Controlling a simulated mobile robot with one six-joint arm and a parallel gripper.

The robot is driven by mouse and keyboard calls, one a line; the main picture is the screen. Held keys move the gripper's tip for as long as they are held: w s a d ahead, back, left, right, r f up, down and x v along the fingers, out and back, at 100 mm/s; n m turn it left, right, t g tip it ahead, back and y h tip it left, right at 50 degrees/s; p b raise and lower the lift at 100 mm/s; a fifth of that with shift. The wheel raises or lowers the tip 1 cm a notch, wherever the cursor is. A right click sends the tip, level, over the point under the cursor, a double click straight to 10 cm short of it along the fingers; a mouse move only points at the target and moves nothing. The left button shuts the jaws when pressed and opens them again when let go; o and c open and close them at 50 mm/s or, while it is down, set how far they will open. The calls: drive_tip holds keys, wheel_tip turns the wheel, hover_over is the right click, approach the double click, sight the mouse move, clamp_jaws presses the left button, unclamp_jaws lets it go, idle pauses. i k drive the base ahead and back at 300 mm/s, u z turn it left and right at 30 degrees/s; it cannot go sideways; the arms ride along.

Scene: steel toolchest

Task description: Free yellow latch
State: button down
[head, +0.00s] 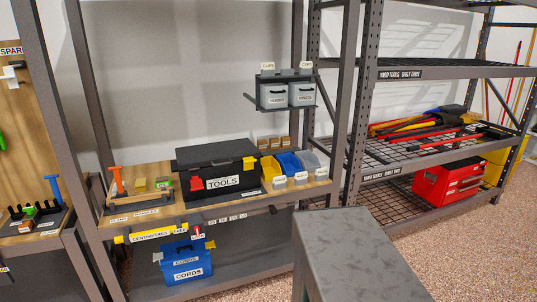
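A black toolbox (215,159) labelled TOOLS stands on the middle wooden shelf in the head view. Its lid looks shut. A yellow latch (249,163) sits at the right of its front, at the lid seam. It appears to lie flat against the box, but it is too small to tell whether it is fastened. A red latch (195,183) is at the left of the front, lower down and next to the TOOLS label. My gripper is not in view.
Yellow, blue and grey bins (289,166) stand close to the toolbox's right. An orange-handled tool (117,180) stands to its left. A blue CORDS box (187,264) sits below. A grey flat-topped form fills the bottom middle-right; I cannot tell what it is.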

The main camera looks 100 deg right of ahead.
sight(249, 165)
drive_tip(key=u, duration=0.35)
drive_tip(key=k, duration=0.35)
drive_tip(key=z, duration=2.2)
drive_tip(key=i, duration=1)
drive_tip(key=z, duration=0.05)
drive_tip(key=k, duration=0.25)
drive_tip(key=z, duration=0.1)
